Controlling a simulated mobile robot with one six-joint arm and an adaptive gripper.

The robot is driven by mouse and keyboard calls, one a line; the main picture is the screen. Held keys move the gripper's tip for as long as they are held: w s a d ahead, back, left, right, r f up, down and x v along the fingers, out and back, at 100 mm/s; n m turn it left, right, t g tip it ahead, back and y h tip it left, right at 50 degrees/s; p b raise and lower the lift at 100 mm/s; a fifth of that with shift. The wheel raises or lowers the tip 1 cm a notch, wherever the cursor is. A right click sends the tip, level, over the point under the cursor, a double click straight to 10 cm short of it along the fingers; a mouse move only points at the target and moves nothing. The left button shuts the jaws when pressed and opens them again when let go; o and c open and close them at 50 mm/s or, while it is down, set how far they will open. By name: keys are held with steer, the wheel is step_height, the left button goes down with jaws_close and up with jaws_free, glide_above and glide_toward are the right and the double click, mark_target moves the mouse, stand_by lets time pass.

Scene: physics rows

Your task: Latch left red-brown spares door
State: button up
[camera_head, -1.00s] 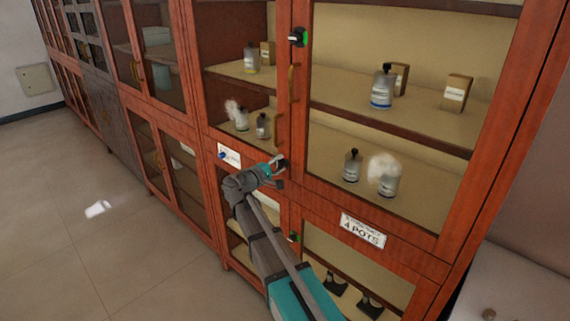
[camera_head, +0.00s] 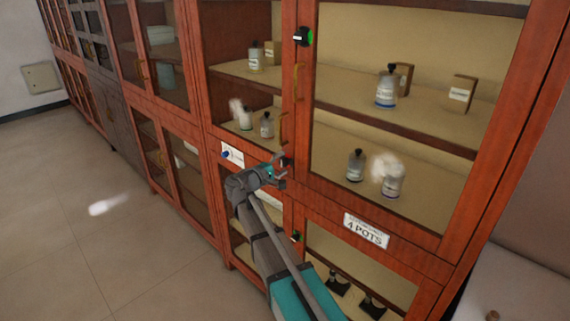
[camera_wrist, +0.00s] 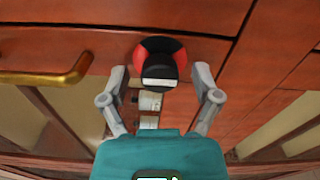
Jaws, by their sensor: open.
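A round latch knob (camera_wrist: 160,62), black with red side segments and a pale bar lying crosswise, sits on red-brown wood in the wrist view. My gripper (camera_wrist: 162,80) is open, with one finger on each side of the knob and nothing held; whether the fingers touch it I cannot tell. In the head view my gripper (camera_head: 281,172) is at the rail between the upper and lower cabinet doors, largely covering this knob. A partly unreadable white label (camera_head: 233,155) is left of it. Which door is the spares door I cannot read.
A brass handle (camera_wrist: 50,79) is left of the knob in the wrist view. Green-marked latches (camera_head: 304,37) (camera_head: 296,236) sit above and below my gripper. A "4 POTS" label (camera_head: 366,230) is at right. Bottles stand behind the glass. The floor (camera_head: 90,240) at left is clear.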

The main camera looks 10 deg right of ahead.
steer(key=v, duration=1.1)
steer(key=shift+s+a, duration=0.2)
steer(key=shift+a, duration=0.1)
steer(key=s+d+f+m+g+y, duration=0.5)
steer(key=s+d+f+g, duration=0.2)
steer(key=s+d+f, duration=0.35)
steer(key=s+f+m+g+y, duration=0.1)
steer(key=s+f+m+y, duration=0.1)
steer(key=s+f+y, duration=0.1)
steer(key=s+d+f+m+g+y+p, duration=0.1)
steer(key=s+f+g+y, duration=0.1)
steer(key=s+y, duration=0.4)
steer(key=shift+s+d+f+m+g+y, duration=0.15)
steer(key=shift+s+f+m+g+y, duration=0.2)
steer(key=shift+s+f, duration=0.65)
steer(key=shift+s+r, duration=0.15)
steer(key=shift+r, duration=0.05)
stand_by(1.1)
